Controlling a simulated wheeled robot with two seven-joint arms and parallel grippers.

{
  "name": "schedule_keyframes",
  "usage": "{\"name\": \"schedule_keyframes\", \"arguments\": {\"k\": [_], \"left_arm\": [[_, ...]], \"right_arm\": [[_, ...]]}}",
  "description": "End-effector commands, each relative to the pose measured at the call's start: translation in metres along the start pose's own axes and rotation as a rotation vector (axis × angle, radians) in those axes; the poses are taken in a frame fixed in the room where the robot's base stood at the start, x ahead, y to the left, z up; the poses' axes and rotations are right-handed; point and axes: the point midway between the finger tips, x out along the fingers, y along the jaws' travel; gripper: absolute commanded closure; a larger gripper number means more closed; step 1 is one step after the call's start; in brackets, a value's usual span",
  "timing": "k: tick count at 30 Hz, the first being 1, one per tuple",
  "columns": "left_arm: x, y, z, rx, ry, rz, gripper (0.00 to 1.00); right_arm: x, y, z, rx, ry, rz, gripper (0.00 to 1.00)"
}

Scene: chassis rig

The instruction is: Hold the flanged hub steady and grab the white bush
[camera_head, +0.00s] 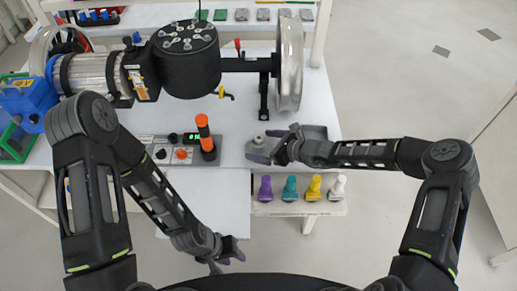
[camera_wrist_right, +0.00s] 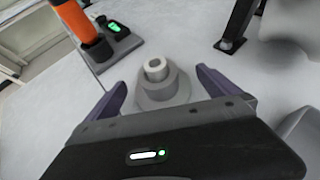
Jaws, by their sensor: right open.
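The grey flanged hub (camera_head: 259,141) stands upright on the white table. In the right wrist view the hub (camera_wrist_right: 162,84) shows a wide flange and a pale hollow boss on top. My right gripper (camera_head: 262,150) is open, its two purple-grey fingers on either side of the hub with gaps visible; it also shows in the wrist view (camera_wrist_right: 160,92). The white bush (camera_head: 338,188) stands at the right end of a row on a low shelf at the table's front. My left gripper (camera_head: 234,260) hangs empty and open over the table's front edge, away from both.
Purple (camera_head: 265,189), teal (camera_head: 290,189) and yellow (camera_head: 314,188) bushes stand left of the white one. A control box (camera_head: 172,153) with an orange-black handle (camera_head: 205,135) is left of the hub. The motor and wheel rig (camera_head: 289,65) fills the back.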

Motion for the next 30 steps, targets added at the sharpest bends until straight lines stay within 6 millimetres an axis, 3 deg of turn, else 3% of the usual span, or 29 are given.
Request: {"name": "schedule_keyframes", "arguments": {"k": [13, 30], "left_arm": [[0.0054, -0.0009, -0.0006, 0.002, 0.003, 0.003, 0.64], [0.0055, -0.0010, -0.0006, 0.001, 0.003, 0.003, 0.64]], "right_arm": [[0.0080, 0.0002, 0.0012, 0.001, -0.001, 0.000, 0.00], [0.0079, 0.0003, 0.0009, 0.001, -0.001, 0.000, 0.47]]}}
